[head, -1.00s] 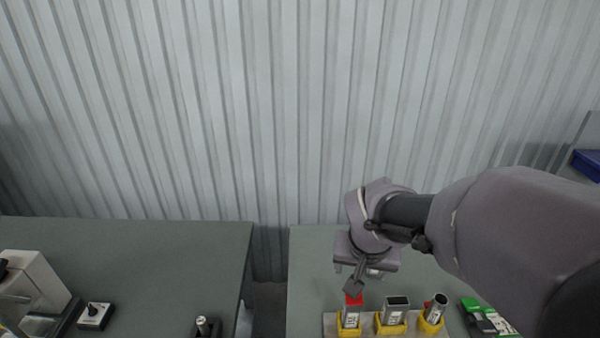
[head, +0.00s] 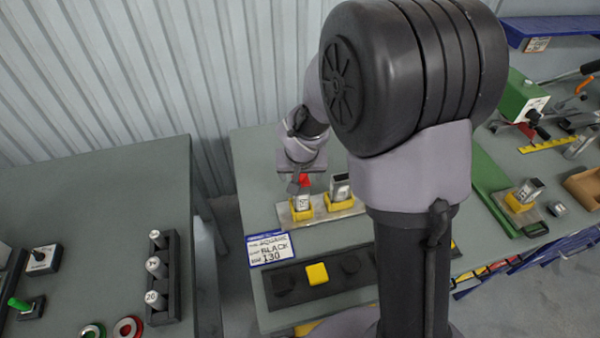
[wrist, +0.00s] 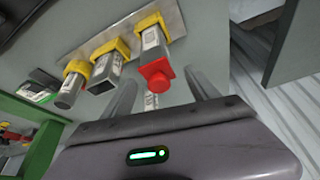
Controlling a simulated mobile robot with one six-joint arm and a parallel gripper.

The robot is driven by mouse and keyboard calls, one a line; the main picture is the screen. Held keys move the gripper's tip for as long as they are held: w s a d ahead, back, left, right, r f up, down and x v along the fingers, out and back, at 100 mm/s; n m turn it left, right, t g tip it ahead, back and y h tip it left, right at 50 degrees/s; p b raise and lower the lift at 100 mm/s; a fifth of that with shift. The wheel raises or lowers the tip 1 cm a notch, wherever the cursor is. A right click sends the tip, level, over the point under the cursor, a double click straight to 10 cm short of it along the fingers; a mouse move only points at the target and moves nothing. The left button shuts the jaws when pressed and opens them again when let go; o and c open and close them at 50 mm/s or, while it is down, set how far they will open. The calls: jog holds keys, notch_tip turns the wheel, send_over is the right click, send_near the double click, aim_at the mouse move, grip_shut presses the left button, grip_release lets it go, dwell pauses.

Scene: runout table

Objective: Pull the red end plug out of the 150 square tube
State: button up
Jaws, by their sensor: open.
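The red end plug (wrist: 157,75) sits in the end of a square tube (wrist: 152,45), which stands in a yellow holder. It also shows in the head view (head: 306,180) on top of the tube (head: 302,200). The tube's label is too small to read for certain. My gripper (wrist: 163,80) is open, with one finger on each side of the plug in the wrist view. The plug appears between the fingers, but I cannot tell how deep it lies or whether they touch it. In the head view my gripper (head: 299,183) is at the plug, partly hidden by my arm.
An open rectangular tube (wrist: 106,70) and a round tube (wrist: 70,90) stand close beside it in yellow holders on one plate (wrist: 95,40). In front lie a "BLACK 130" sign (head: 270,249) and a dark tray (head: 335,283) with a yellow block. A gap separates the left table (head: 90,195).

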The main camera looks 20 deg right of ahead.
grip_shut()
dwell(0.5)
dwell(1.5)
jog(key=shift+r, duration=0.1)
jog(key=shift+r+p, duration=1.85)
jog(key=shift+r, duration=0.6)
